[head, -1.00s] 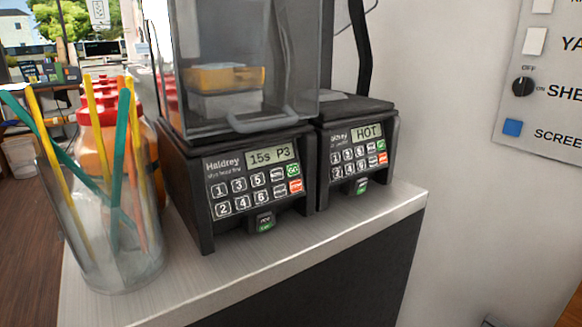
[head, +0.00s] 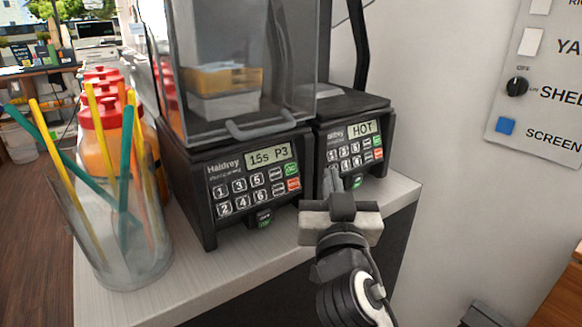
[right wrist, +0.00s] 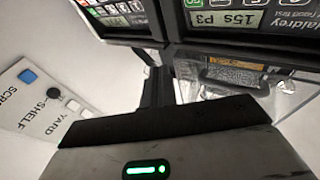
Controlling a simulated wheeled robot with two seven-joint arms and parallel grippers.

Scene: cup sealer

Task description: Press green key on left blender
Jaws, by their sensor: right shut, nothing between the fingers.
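The left blender (head: 185,165) stands on the counter, its display reading "15s P3". Its green key (head: 291,170) is at the right of the keypad, above a red key. My right gripper (head: 331,180) is shut and empty. My left gripper is not in view.
The right blender (head: 382,180), showing "HOT", stands close beside the left one. A clear cup of straws (head: 120,255) and red-capped bottles (head: 102,112) stand left. A wall switch panel (head: 505,150) is at right. The counter's front strip (head: 215,275) is clear.

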